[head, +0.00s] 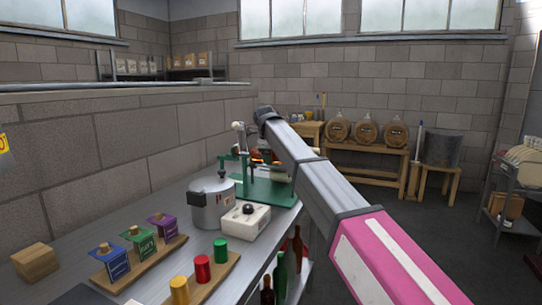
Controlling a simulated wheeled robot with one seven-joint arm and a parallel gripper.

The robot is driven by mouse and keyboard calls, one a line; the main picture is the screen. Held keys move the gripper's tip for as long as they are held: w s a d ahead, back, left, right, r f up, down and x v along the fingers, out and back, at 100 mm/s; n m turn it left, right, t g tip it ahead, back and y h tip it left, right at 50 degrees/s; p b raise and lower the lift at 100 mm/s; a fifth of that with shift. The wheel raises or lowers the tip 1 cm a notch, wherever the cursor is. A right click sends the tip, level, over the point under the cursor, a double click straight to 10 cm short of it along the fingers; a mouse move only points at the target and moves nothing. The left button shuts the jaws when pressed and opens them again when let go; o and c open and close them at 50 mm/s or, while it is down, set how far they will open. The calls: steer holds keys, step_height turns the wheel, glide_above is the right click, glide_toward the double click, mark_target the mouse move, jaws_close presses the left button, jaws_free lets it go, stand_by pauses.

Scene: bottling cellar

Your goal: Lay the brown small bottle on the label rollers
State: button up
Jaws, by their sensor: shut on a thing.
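My arm crosses the picture from the lower right and bends at a grey joint near the centre; my gripper is not visible, and what it holds cannot be seen. Small orange-brown shapes (264,156) show just left of my arm, behind the green stand; I cannot tell whether one is the brown small bottle. The label rollers cannot be made out clearly. A green metal stand (266,192) with uprights is on the bench, partly covered by my arm.
The grey bench (195,197) holds a steel pot (210,206), a white box with a black knob (246,221), coloured label blocks (140,240) and coloured cylinders (203,268) on wooden boards. Bottles (281,277) stand below its right edge. Barrels (367,132) are at the back; open floor lies right.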

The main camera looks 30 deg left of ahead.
steer(key=shift+f, duration=0.2)
stand_by(0.3)
steer(key=o, duration=1.4)
steer(key=shift+o, duration=0.2)
steer(key=v, duration=1)
steer(key=shift+s+r, duration=0.15)
steer(key=shift+r, duration=0.2)
